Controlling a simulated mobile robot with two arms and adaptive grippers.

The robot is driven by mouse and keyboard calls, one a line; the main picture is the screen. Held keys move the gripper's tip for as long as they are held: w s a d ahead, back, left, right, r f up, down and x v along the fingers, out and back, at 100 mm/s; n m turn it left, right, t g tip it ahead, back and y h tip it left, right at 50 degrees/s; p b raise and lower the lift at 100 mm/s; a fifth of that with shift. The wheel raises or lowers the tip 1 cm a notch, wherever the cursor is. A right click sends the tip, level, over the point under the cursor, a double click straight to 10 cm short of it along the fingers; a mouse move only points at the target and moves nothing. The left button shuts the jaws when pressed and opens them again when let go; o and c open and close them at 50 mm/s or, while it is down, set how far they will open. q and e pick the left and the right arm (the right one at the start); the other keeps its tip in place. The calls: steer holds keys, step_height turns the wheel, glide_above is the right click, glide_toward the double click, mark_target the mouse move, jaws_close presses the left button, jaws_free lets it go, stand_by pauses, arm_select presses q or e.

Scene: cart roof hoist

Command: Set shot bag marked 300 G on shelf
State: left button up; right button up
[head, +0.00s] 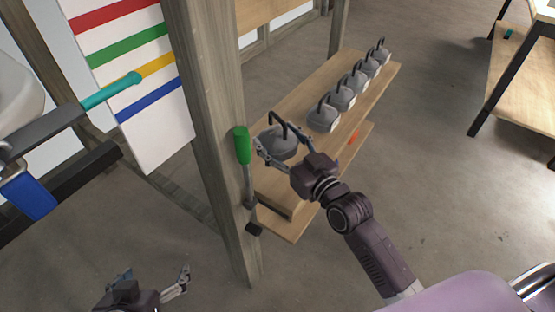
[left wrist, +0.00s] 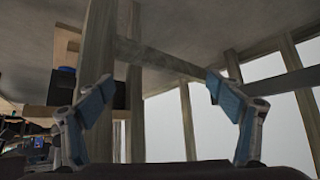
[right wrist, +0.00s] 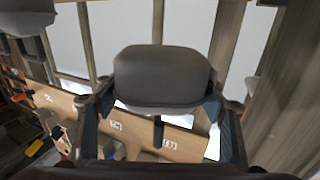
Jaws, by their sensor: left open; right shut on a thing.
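A grey shot bag with a dark loop handle (head: 279,146) is at the near left end of the wooden shelf (head: 290,104). My right gripper (head: 277,138) is shut on it, one finger on each side. The bag (right wrist: 160,76) fills the middle of the right wrist view between the fingers. No marking on it can be read, and I cannot tell whether it touches the shelf. Several similar bags (head: 323,118) stand in a row farther along the shelf. My left gripper (head: 154,276) is open and empty low at the left; its spread fingers show in the left wrist view (left wrist: 160,105).
A wooden post (head: 208,120) with a green-handled lever (head: 242,145) stands just left of the held bag. A board with coloured stripes (head: 130,75) is left of the post. A lower plank (head: 285,222) lies under the shelf. The floor (head: 450,170) at right is clear.

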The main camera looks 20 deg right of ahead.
step_height(320, 180, down, 3)
steer(key=shift+b, duration=0.55)
steer(key=shift+f, duration=0.25)
step_height(320, 180, down, 3)
steer(key=shift+f+b, duration=0.1)
steer(key=shift+b, duration=0.65)
arm_select(q)
steer(key=w+d+r+t+h, duration=0.1)
steer(key=w+d+r+t, duration=0.1)
steer(key=w+r+t, duration=0.2)
steer(key=w+d+r+t+h, duration=0.1)
steer(key=w+r+t, duration=0.3)
steer(key=r, duration=0.5)
steer(key=shift+d+r, duration=0.3)
steer(key=shift+d, duration=0.15)
steer(key=shift+r, duration=0.1)
arm_select(e)
steer(key=shift+f, duration=0.1)
steer(key=o, duration=1.4)
arm_select(q)
steer(key=shift+r+m, duration=0.15)
steer(key=shift+m, duration=0.15)
